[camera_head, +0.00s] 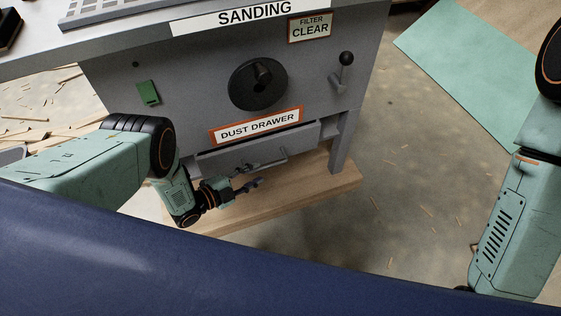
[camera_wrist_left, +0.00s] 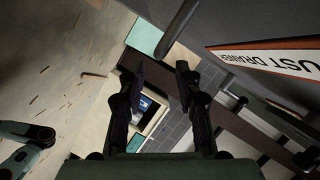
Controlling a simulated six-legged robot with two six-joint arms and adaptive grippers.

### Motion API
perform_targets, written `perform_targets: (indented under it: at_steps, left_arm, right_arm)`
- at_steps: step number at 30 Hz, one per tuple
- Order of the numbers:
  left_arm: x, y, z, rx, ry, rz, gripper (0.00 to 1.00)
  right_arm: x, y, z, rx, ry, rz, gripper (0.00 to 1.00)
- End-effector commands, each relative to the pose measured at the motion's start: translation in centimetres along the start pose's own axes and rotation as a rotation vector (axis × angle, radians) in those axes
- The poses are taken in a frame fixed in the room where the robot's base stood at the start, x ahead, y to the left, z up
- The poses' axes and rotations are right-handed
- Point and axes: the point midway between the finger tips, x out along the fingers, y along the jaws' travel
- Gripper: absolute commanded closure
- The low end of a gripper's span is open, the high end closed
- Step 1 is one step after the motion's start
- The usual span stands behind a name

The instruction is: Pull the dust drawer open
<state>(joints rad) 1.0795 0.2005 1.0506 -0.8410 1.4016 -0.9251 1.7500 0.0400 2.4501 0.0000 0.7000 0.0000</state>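The dust drawer (camera_head: 303,137) is a grey front low on the sanding machine, below the orange-edged DUST DRAWER label (camera_head: 255,125). A dark gap runs along its top edge; it looks closed or nearly so. A bar handle (camera_head: 271,161) stands out from its front. My left gripper (camera_head: 256,184) is in front of and a little below the handle. In the left wrist view, the fingers of my left gripper (camera_wrist_left: 164,78) are apart with nothing between them, and the dark handle bar (camera_wrist_left: 178,29) lies ahead of the tips, apart from them. My right gripper is out of view.
The grey machine (camera_head: 190,75) carries a round black knob (camera_head: 258,83), a small lever (camera_head: 342,72) and a green switch plate (camera_head: 148,92). A wooden base (camera_head: 330,183) lies under it. The floor at right is open, with wood shavings and a green mat (camera_head: 480,70).

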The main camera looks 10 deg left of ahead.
Motion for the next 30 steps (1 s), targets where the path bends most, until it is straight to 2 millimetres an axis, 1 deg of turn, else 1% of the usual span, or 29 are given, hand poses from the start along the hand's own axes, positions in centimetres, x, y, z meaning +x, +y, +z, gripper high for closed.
perform_targets:
  at_steps: [2, 5, 12, 18, 21, 28, 30]
  left_arm:
    - [0.2, 0.1, 0.1, 0.003, 0.0, -0.002, 0.66]
    - [1.3, 0.2, 0.2, 0.002, -0.002, -0.004, 0.66]
    - [5.1, 0.3, 0.2, 0.001, -0.003, -0.004, 0.66]
    - [7.2, 0.1, 0.2, 0.0, -0.002, -0.003, 0.66]
    - [7.6, 0.1, 0.2, 0.0, -0.004, -0.001, 0.66]
    - [7.8, -0.1, 0.1, 0.0, -0.003, -0.001, 0.66]
    - [7.8, -0.1, 0.1, 0.0, -0.003, -0.001, 0.71]
  right_arm:
    - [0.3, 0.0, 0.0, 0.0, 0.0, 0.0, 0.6]
    - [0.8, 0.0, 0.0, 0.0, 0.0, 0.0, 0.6]
    - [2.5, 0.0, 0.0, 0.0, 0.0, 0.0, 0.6]
    - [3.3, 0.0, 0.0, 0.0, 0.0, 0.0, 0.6]
    - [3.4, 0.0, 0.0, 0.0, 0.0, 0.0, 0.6]
    - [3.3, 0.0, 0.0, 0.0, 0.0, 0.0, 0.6]
    - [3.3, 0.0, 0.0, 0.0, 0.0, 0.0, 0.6]
